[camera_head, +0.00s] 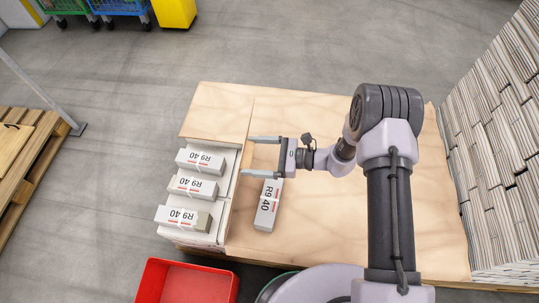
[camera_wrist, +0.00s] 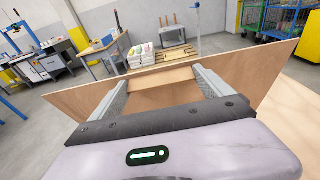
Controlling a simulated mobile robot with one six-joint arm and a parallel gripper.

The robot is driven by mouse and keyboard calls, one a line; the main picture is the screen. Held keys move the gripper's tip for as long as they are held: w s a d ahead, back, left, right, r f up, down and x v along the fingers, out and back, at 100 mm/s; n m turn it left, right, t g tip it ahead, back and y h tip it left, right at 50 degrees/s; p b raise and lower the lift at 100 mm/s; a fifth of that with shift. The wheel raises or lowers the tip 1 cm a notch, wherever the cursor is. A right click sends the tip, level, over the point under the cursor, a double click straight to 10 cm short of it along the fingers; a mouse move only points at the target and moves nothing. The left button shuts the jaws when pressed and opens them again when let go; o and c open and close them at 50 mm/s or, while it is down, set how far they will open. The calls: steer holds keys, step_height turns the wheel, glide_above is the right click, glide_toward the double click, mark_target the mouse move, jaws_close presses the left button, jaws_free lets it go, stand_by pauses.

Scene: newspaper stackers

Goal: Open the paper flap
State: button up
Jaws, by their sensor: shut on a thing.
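The paper flap looks like a light wooden board (camera_wrist: 265,65) that stands across the wrist view in front of my gripper. In the head view its narrow edge (camera_head: 236,195) runs along the left side of the wooden table. My gripper (camera_head: 247,155) reaches left over the table to this board. Its two fingers are spread wide, with a wooden part of the flap between them, and it is shut on that part. In the wrist view the fingers (camera_wrist: 155,75) reach the board on both sides. The exact contact is hard to see.
Three white blocks marked R9 40 (camera_head: 193,188) lie on white stacks left of the board. Another such block (camera_head: 267,205) lies on the table (camera_head: 330,240) below my gripper. Newspaper stacks (camera_head: 500,150) rise at the right. A red crate (camera_head: 185,284) stands at the front left.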

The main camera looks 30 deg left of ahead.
steer(key=shift+s+a+r, duration=0.1)
steer(key=shift+a+r, duration=0.1)
steer(key=shift+a, duration=0.4)
steer(key=o, duration=1.8)
steer(key=shift+d, duration=0.1)
steer(key=p+v, duration=0.3)
steer(key=v, duration=1.4)
steer(key=shift+d, duration=0.25)
steer(key=shift+s+r, duration=0.1)
